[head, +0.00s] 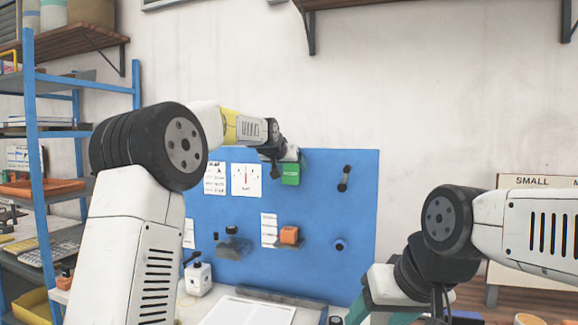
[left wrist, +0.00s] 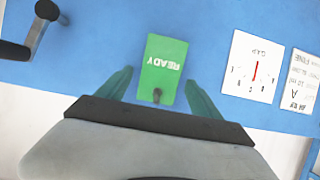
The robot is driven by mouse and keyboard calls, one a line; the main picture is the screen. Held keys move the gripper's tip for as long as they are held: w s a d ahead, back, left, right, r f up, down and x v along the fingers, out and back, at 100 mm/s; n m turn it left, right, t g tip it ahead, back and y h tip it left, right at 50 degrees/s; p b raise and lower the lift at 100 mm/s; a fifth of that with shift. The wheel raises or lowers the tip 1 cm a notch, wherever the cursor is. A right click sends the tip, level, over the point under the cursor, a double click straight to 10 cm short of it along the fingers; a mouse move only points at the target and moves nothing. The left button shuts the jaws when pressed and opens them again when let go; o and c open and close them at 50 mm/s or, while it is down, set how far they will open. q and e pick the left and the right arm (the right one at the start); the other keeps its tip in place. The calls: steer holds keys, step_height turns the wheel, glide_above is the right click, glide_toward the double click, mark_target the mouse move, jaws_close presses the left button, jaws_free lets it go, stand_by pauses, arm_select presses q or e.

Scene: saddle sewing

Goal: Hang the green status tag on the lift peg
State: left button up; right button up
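The green status tag (head: 291,174), lettered READY, is against the blue board below my left gripper (head: 284,156). In the left wrist view the tag (left wrist: 163,62) appears upside down, with a small dark peg (left wrist: 157,95) at its top end. My left gripper's teal fingers (left wrist: 160,78) stand apart on either side of it, with gaps showing.
A white sheet (head: 250,311) lies on the bench below. A blue shelf rack (head: 33,130) stands at the left.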

arm_select(q)
steer(key=shift+s, duration=0.1)
steer(key=s+a+f+g, duration=0.1)
steer(key=s+a, duration=0.2)
steer(key=s, duration=0.5)
steer(key=s+a+f+n+g+y, duration=0.1)
steer(key=s+a, duration=0.3)
steer(key=s, duration=0.4)
steer(key=s+a+f+g, duration=0.1)
steer(key=s+a+f, duration=0.15)
steer(key=s, duration=0.55)
steer(key=s+a+f+n+g, duration=0.1)
steer(key=s+a+f, duration=0.1)
steer(key=s+f, duration=0.5)
steer(key=s+a+f+n+g, duration=0.1)
steer(key=s+f, duration=0.7)
steer(key=s, duration=0.8)
steer(key=shift+s+a+f+g+y, duration=0.15)
steer(key=shift+s+a+g+y, duration=0.25)
steer(key=shift+a+g, duration=0.4)
steer(key=shift+w+a, duration=0.1)
